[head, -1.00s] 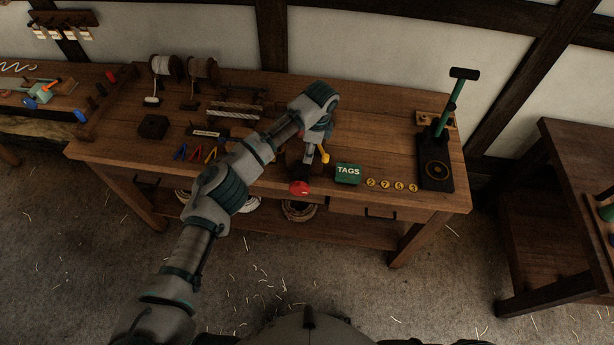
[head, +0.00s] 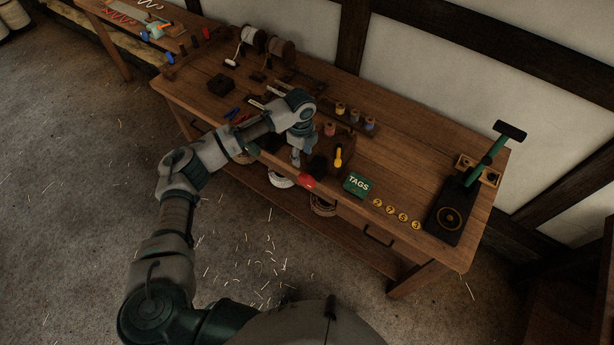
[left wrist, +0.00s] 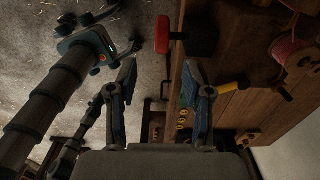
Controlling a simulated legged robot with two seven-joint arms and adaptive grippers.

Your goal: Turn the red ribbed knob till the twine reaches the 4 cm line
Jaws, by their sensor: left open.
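The red knob (head: 307,182) sits at the front edge of the bench, below a dark block in the head view. In the left wrist view the red knob (left wrist: 173,36) is at the top middle, beyond the fingertips. My left gripper (head: 296,161) is just above and left of the knob in the head view. In the left wrist view my left gripper (left wrist: 158,66) has its two fingers wide apart with nothing between them, and the knob is clear of both. A yellow handle (head: 338,157) stands right of the knob. I cannot make out the twine's end or the 4 cm line.
A green TAGS box (head: 357,185) and several yellow number discs (head: 396,212) lie right of the knob. A black press (head: 449,216) with a green lever stands at the bench's right end. Small thread spools (head: 340,109) stand behind my gripper. The bench's back right is clear.

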